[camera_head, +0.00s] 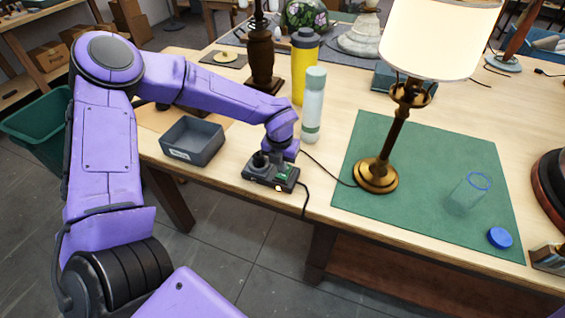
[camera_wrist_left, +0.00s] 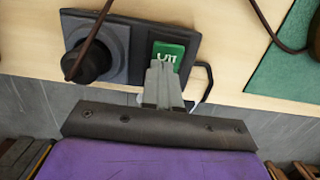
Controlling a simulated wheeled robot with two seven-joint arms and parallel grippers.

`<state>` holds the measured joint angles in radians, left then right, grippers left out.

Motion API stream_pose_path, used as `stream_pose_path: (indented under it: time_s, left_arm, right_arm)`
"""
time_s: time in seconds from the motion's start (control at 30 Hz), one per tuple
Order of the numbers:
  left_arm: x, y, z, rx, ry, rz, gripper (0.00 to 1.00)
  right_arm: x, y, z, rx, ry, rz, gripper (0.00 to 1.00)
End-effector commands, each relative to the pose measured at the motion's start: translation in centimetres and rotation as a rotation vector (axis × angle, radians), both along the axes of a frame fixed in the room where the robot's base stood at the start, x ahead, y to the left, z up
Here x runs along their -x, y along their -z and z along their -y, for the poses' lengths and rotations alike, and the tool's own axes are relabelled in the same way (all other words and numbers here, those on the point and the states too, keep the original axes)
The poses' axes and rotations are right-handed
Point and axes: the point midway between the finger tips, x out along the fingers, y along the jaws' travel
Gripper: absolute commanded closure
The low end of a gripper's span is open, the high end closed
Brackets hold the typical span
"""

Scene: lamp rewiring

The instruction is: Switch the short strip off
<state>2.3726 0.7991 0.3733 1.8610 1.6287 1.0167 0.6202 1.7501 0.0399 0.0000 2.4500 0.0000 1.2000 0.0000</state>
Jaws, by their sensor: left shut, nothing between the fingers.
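The short strip (camera_head: 256,174) is a dark block at the front edge of the workbench, with a black plug in its left socket. A small orange-white light shows on its front. In the left wrist view the strip (camera_wrist_left: 118,62) has a green switch (camera_wrist_left: 168,52) on its right part. My left gripper (camera_wrist_left: 163,75) is shut and empty, its fingertips at the near edge of the green switch; I cannot tell whether they touch it. In the head view the left gripper (camera_head: 285,160) is over the strip, mostly hidden by the wrist. The right gripper is not in view.
A lit lamp (camera_head: 403,100) stands on a green mat (camera_head: 420,205) to the right, its cord leading towards the strip. A grey bin (camera_head: 192,142) sits left of the strip. A pale bottle (camera_head: 314,105) and yellow bottle (camera_head: 303,65) stand behind. A clear jar (camera_head: 467,195) is on the mat.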

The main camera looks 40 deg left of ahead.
Motion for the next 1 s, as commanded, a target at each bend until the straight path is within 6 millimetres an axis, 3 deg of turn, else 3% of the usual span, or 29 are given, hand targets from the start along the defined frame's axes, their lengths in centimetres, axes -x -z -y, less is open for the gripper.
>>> stream_pose_path:
  time_s: [0.17, 0.3, 0.4, 0.7, 1.0]
  left_arm:
    - [0.0, -1.5, 0.1, 0.000, 0.002, 0.002, 1.00]
    - [0.1, -4.9, 0.4, 0.001, 0.006, 0.000, 1.00]
    - [0.2, -6.1, 0.5, 0.003, 0.006, 0.007, 1.00]
    - [1.1, -12.3, 0.6, 0.001, 0.006, 0.003, 1.00]
    - [1.3, -13.9, 0.7, 0.000, 0.007, -0.001, 1.00]
  right_arm:
    - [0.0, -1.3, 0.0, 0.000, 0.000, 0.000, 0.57]
    - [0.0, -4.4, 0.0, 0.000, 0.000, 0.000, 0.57]
    - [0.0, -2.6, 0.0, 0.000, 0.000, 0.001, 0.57]
    - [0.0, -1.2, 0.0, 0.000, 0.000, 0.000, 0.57]
    - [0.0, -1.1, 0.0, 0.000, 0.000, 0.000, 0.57]
